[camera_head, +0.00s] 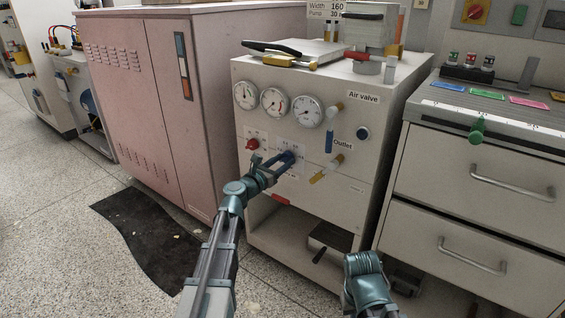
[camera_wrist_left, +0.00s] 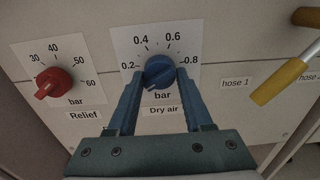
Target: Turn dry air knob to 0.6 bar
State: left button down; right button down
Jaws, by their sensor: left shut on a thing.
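The blue dry air knob (camera_wrist_left: 159,71) sits on a white dial plate marked 0.2, 0.4, 0.6 and 0.8 bar, labelled "Dry air". My left gripper (camera_wrist_left: 158,82) is shut on it, one blue finger on each side. The knob's slot or pointer seems to run toward the lower left, but the exact setting is hard to read. In the head view my left gripper (camera_head: 285,160) reaches the front panel of the white cabinet (camera_head: 340,215) and mostly covers the knob. Of my right arm only a teal link shows at the bottom; its fingers are out of sight.
A red relief knob (camera_wrist_left: 53,83) is just left of the dry air knob. A yellow-handled valve (camera_wrist_left: 280,80) is to its right, by the "hose 1" label. Three gauges (camera_head: 273,102) are above. A drawer unit (camera_head: 485,185) stands to the right, a pink cabinet (camera_head: 150,95) to the left.

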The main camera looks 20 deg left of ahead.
pick_arm(q)
jog(key=shift+m, duration=0.3)
jog(key=m, duration=1.3)
jog(key=shift+m, duration=0.4)
jog(key=m, duration=0.3)
jog(key=shift+m, duration=0.3)
jog(key=m, duration=0.3)
jog(key=shift+r+m, duration=0.1)
jog(key=shift+m, duration=0.3)
jog(key=m, duration=0.3)
jog(key=shift+m, duration=2.1)
